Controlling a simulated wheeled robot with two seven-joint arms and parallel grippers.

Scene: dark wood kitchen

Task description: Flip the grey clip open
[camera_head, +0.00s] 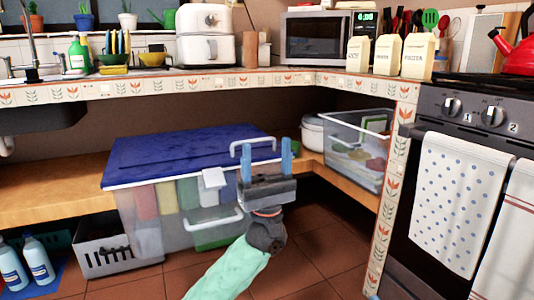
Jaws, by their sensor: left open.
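A clear storage box (148,239) with a blue lid (190,150) stands below the counter. A light grey clip (213,178) hangs at the lid's front edge, and its flap looks down against the box. A pale loop (240,146) stands up near the lid's right end, partly behind my gripper; I cannot tell what it is fixed to. My left gripper (266,148) points up with its two blue fingers apart, in front of the box's right part and to the right of the grey clip. I cannot tell whether it touches the loop. My right gripper is out of view.
A wooden shelf (50,202) runs beside the box, with a clear bin (345,158) at its right. A grey basket (98,263) and blue bottles (38,260) stand at left. The tiled counter (150,88) hangs above. The oven (430,245) closes the right side.

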